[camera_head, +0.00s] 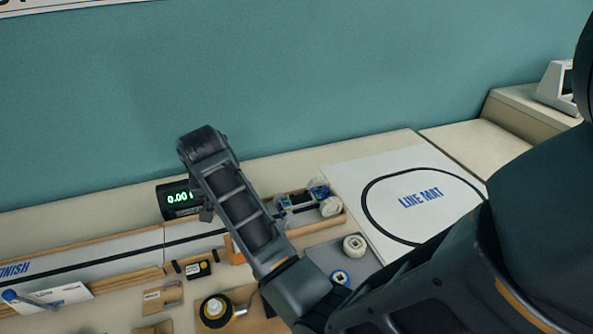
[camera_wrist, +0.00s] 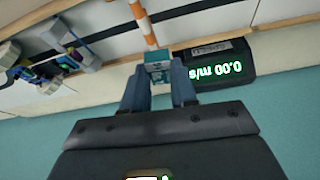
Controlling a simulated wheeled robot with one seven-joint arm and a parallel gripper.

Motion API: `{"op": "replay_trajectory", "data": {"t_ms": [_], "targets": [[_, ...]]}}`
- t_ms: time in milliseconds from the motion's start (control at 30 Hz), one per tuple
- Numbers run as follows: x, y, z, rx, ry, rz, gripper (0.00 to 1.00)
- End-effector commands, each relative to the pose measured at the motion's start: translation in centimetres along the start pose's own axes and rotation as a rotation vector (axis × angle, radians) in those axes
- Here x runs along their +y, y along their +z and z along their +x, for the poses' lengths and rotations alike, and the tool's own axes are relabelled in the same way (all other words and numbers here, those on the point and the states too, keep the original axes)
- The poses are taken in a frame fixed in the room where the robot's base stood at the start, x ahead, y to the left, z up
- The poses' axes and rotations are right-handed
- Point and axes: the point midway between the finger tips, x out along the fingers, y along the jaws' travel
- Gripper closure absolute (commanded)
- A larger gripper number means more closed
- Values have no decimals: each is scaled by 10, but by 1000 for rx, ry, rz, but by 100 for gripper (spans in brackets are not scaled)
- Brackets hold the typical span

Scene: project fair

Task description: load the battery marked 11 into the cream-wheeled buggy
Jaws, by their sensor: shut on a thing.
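In the head view my arm hides most of the gripper and the block. A buggy with pale wheels (camera_head: 330,207) stands in a wooden-edged tray right of my forearm, partly hidden by it. Its dark and blue parts also show at the left of the wrist view (camera_wrist: 68,62), apart from the gripper. I cannot tell whether its battery bay is empty.
A speed display (camera_head: 178,199) stands by the wall, close to the gripper in the wrist view. An orange-striped post (camera_wrist: 143,22) is beyond the block. Loose wheels (camera_head: 354,245) lie on a grey mat. A tape roll (camera_head: 215,310) is in front. The line mat (camera_head: 421,197) is clear.

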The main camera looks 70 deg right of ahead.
Motion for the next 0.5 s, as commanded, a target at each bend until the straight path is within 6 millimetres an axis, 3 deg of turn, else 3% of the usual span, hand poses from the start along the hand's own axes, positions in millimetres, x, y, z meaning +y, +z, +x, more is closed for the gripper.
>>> {"op": "replay_trajectory", "data": {"t_ms": [33,100,233,400,500], "targets": [[18,-20,-1,-1,42,114,100],[47,-41,-1,-2,110,279,100],[104,-67,-1,-5,246,608,100],[166,-67,3,-6,415,1007,100],[187,-58,6,-5,486,1174,100]]}}
